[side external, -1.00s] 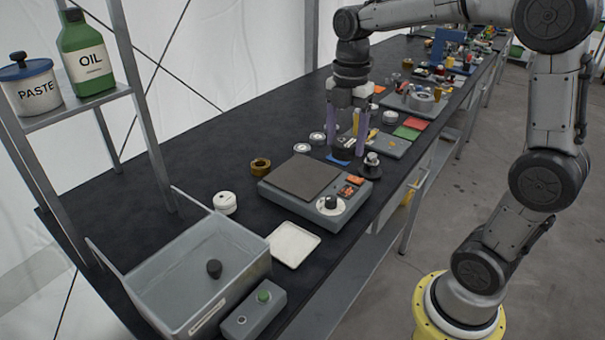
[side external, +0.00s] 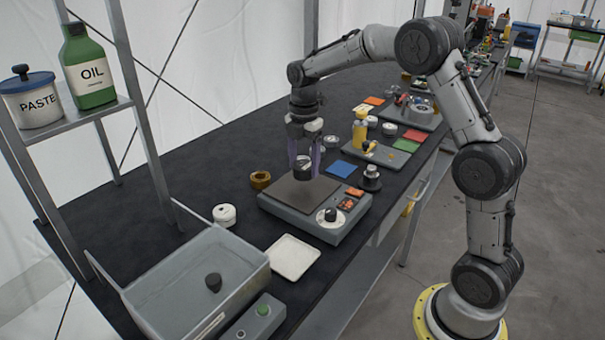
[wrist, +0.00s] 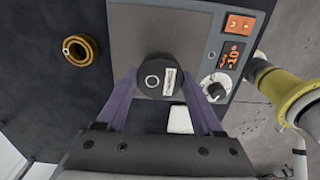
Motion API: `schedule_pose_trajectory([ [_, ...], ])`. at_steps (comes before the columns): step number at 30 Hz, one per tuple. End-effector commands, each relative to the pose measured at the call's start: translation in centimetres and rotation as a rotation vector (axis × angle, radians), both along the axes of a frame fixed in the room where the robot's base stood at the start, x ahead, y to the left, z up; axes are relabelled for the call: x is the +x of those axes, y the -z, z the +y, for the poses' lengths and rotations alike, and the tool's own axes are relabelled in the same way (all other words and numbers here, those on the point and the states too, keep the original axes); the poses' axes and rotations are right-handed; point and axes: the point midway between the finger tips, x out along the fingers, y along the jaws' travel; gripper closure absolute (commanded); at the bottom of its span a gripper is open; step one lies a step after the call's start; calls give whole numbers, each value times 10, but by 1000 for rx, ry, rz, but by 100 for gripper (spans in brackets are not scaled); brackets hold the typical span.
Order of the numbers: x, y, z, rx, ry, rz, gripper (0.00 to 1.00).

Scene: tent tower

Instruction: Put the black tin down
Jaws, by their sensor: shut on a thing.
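The black tin (side external: 303,167) is between the purple fingers of my gripper (side external: 305,164), which is shut on it. It is upright over the dark plate (side external: 303,192) of a grey hot plate device (side external: 318,222), towards the plate's back part. I cannot tell whether its base touches the plate. In the wrist view, the tin's dark lid (wrist: 152,67) shows a white ring mark and a pale label, with the fingers on both sides.
A brass ring (side external: 260,179) and a white round jar (side external: 224,214) stand left of the device. A black and silver knob-like part (side external: 371,179) stands close on its right. A white tray (side external: 294,257) and grey bin (side external: 200,283) are in front. A blue card (side external: 341,169) lies behind.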

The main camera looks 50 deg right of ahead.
Motion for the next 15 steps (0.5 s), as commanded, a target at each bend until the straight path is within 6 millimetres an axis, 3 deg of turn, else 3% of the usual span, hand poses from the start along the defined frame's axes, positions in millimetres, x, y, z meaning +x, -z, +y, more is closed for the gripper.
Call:
schedule_pose_trajectory([
  [8,5,34,-1,0,0,1,90],
  [15,5,36,-1,0,0,-1,90],
])
